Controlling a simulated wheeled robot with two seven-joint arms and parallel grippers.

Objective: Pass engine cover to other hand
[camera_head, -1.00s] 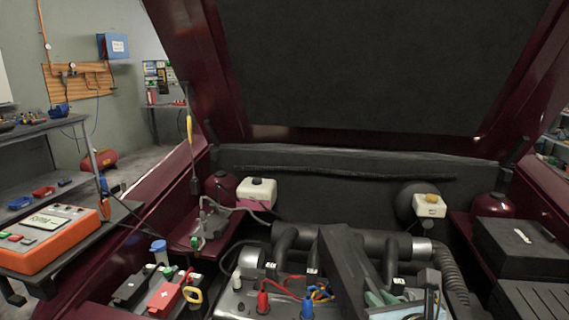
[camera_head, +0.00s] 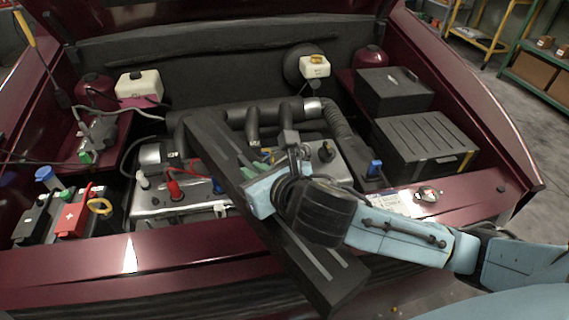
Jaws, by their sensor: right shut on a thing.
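The engine cover (camera_head: 212,150) is a long, flat, dark grey panel with lighter stripes. It lies slantwise in the picture, from above the engine at upper left to past the car's front edge at lower right. My right gripper (camera_head: 254,172) comes in from the right and is shut on the cover near its middle. The light blue wrist and the black joint hide part of the cover and much of the fingers. My left gripper is not in view.
The open engine bay holds an engine with black pipes (camera_head: 230,116), a red-and-black battery (camera_head: 72,218) at left, and black boxes (camera_head: 425,142) at right. White tanks (camera_head: 139,84) stand at the back. The maroon front edge (camera_head: 130,255) runs below. Open floor shows at right.

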